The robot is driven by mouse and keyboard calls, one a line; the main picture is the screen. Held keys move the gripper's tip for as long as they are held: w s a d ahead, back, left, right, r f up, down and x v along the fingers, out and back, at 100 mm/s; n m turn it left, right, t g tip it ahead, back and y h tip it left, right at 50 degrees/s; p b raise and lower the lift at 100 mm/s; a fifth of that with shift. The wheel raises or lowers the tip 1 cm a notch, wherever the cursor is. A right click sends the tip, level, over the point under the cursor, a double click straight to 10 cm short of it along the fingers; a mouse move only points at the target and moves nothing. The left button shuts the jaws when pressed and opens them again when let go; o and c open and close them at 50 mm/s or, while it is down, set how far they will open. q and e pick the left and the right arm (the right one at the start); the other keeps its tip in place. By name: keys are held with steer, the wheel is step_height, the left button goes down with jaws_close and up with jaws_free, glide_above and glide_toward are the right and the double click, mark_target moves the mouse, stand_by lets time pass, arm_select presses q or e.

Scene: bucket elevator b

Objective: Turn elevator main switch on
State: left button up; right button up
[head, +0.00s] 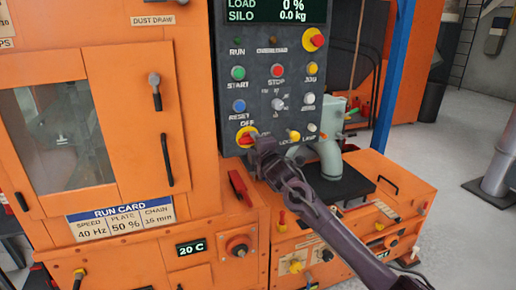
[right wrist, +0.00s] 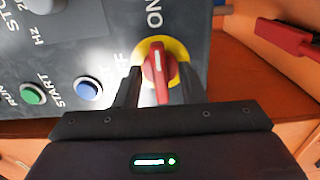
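The main switch (head: 244,138) is a red knob on a yellow round plate at the lower left of the dark control panel (head: 270,65). In the head view my right gripper (head: 259,146) is right at it and partly covers it. In the right wrist view the red knob of the switch (right wrist: 157,67) sits between the two dark fingertips of my right gripper (right wrist: 160,80), with gaps beside it, so the gripper is open around it. The knob carries a white mark. ON and part of OFF are printed near it. My left gripper is not in view.
The panel has several buttons, including a green START button (head: 238,73), a blue RESET button (head: 239,105) and a yellow-backed red knob (head: 313,39) at the upper right. A red lever (head: 240,187) sticks out just below the panel. An orange cabinet door (head: 75,125) stands left.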

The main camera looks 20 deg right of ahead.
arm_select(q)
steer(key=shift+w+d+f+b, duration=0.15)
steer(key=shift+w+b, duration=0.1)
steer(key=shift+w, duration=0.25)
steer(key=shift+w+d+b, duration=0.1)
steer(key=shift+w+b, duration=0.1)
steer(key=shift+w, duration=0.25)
arm_select(e)
steer(key=s, duration=0.7)
steer(key=shift+s+d, duration=0.15)
steer(key=shift+s, duration=0.1)
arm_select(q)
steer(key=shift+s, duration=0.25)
arm_select(e)
steer(key=shift+f, duration=0.1)
